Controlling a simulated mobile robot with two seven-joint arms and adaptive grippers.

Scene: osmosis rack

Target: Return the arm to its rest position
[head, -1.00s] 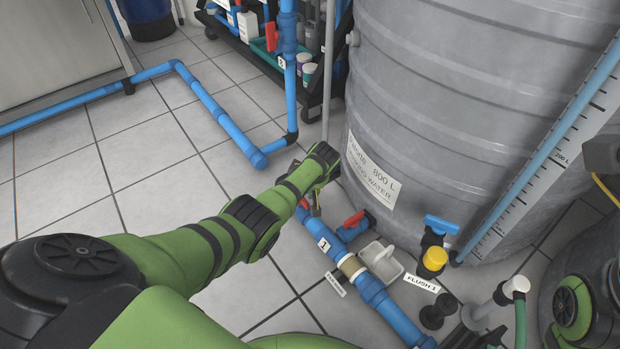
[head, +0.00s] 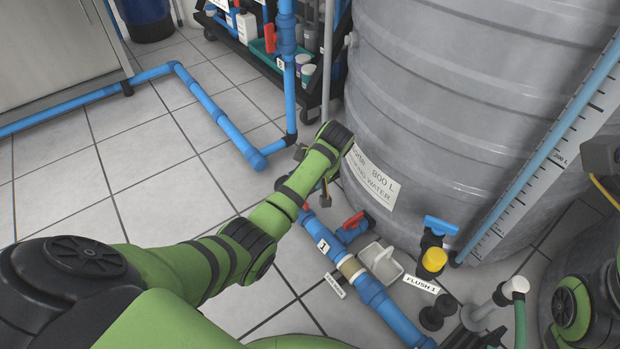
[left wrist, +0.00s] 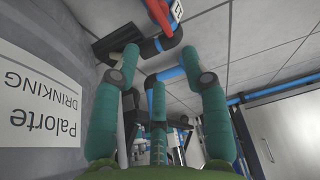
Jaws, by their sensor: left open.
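My left arm reaches from the lower left toward the grey water tank (head: 450,110). Its wrist is beside the tank's label, above the blue floor pipe. My left gripper (left wrist: 150,68) is open in the left wrist view, its teal fingers spread with nothing held between them. In the head view the wrist mostly hides the gripper; only small parts show at its sides. The tank's label (left wrist: 42,108) is close on the left of the left wrist view. Part of my right arm shows at the lower right of the head view; its gripper is not seen.
A blue pipe with a red-handled valve (head: 353,220) runs along the floor by the tank. A vertical blue pipe (head: 288,70) and a shelf of bottles (head: 262,30) stand behind the wrist. A grey cabinet (head: 50,45) is far left.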

